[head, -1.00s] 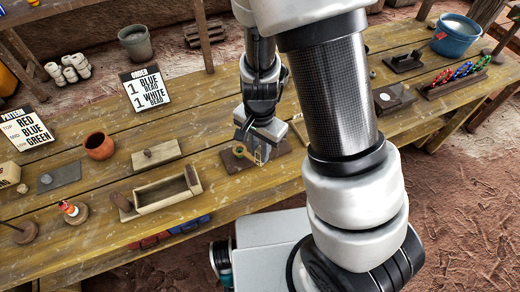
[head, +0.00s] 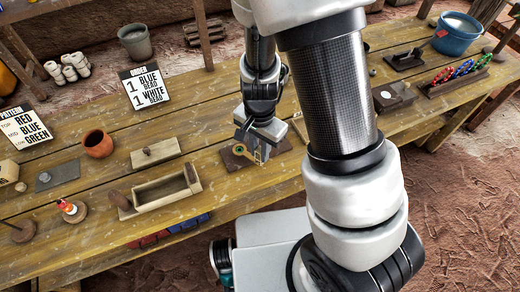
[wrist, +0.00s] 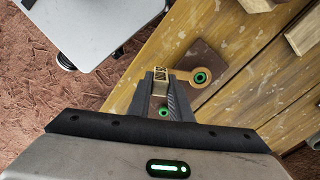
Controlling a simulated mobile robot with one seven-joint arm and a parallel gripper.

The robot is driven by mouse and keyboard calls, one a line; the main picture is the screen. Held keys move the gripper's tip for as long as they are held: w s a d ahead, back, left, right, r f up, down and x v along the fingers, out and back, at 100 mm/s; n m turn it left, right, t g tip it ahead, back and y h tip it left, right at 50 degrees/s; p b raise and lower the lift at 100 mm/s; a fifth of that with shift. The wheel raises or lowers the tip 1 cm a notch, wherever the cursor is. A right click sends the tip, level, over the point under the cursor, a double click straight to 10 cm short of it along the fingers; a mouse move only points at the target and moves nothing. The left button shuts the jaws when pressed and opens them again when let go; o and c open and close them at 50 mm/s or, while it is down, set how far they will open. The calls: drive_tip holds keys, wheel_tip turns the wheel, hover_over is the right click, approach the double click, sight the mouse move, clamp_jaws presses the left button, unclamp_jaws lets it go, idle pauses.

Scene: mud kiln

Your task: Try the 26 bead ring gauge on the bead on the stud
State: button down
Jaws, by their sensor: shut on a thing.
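My gripper (wrist: 163,98) is shut on the handle of the brass-coloured ring gauge (wrist: 181,74) and points down at the bench. In the head view my gripper (head: 258,148) is over a dark brown board (head: 232,163). The gauge's ring (head: 241,150) sticks out to the left of the fingers there. In the wrist view a green bead (wrist: 200,78) with a dark centre shows inside the ring. I cannot tell whether the ring is around the bead or above it. A second small green round thing (wrist: 163,112) shows between the fingers; what it is stays unclear.
An open wooden box (head: 165,193) lies left of the board, with a clay pot (head: 98,143) and a lidded block (head: 155,152) behind. An order sign (head: 146,86) stands at the back. A bead rack (head: 460,76) and a blue bucket (head: 457,35) are at the right.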

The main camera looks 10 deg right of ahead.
drive_tip(key=shift+r, duration=0.1)
drive_tip(key=shift+r+p, duration=2.05)
drive_tip(key=shift+r, duration=0.1)
